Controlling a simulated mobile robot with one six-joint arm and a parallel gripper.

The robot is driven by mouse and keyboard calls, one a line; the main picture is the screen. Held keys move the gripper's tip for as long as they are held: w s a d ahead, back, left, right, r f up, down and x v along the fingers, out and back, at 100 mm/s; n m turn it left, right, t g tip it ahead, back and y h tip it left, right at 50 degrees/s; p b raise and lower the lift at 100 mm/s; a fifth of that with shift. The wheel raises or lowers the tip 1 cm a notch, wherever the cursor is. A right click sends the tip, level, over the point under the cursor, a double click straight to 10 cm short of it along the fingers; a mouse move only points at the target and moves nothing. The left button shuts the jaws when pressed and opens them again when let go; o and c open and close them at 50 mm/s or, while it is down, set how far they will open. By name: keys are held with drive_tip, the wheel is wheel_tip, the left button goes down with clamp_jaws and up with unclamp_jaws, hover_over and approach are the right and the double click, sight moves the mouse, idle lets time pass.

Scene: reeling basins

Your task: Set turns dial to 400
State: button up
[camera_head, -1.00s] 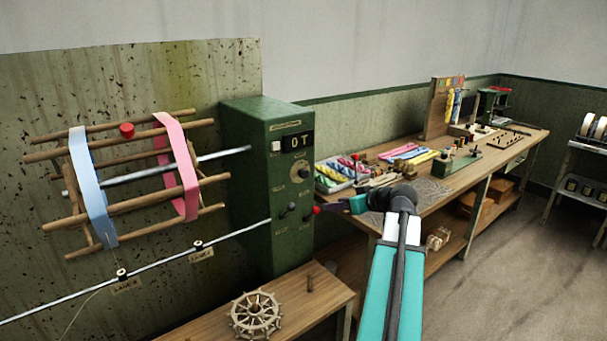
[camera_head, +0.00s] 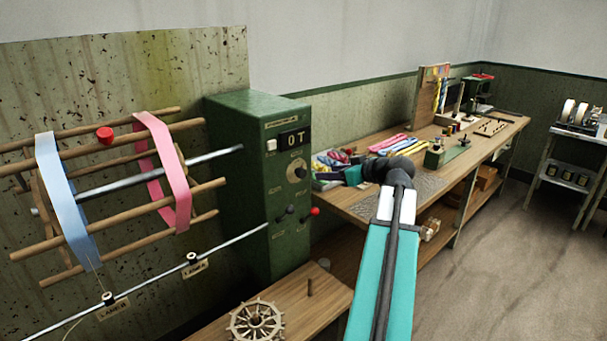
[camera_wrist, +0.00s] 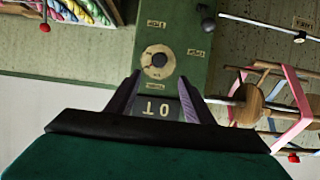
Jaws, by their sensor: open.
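The green control box (camera_head: 243,180) stands at the reel's right end. Its front carries a round dial (camera_head: 297,170) below a dark display (camera_head: 295,139) reading "0 T". The wrist view shows the box upside down, with the dial (camera_wrist: 158,62) just beyond my fingertips and the inverted display (camera_wrist: 158,108) between my fingers. My gripper (camera_wrist: 159,80) is open and empty, its fingers apart and pointing towards the dial, with no clear contact. In the head view my gripper (camera_head: 343,176) is right of the dial at about its height. The dial's setting is too small to read.
Below the dial are a black-knobbed lever (camera_head: 291,208) and a red-knobbed lever (camera_head: 315,211). A white button (camera_head: 271,145) sits beside the display. The wooden reel with blue and pink bands is left; a workbench (camera_head: 431,195) with coloured skeins runs behind my arm.

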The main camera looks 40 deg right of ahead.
sight(303, 174)
drive_tip(key=shift+w, duration=0.15)
drive_tip(key=p+x, duration=0.4)
drive_tip(key=x, duration=0.9)
drive_tip(key=shift+w+f, duration=0.1)
drive_tip(key=shift+w, duration=0.1)
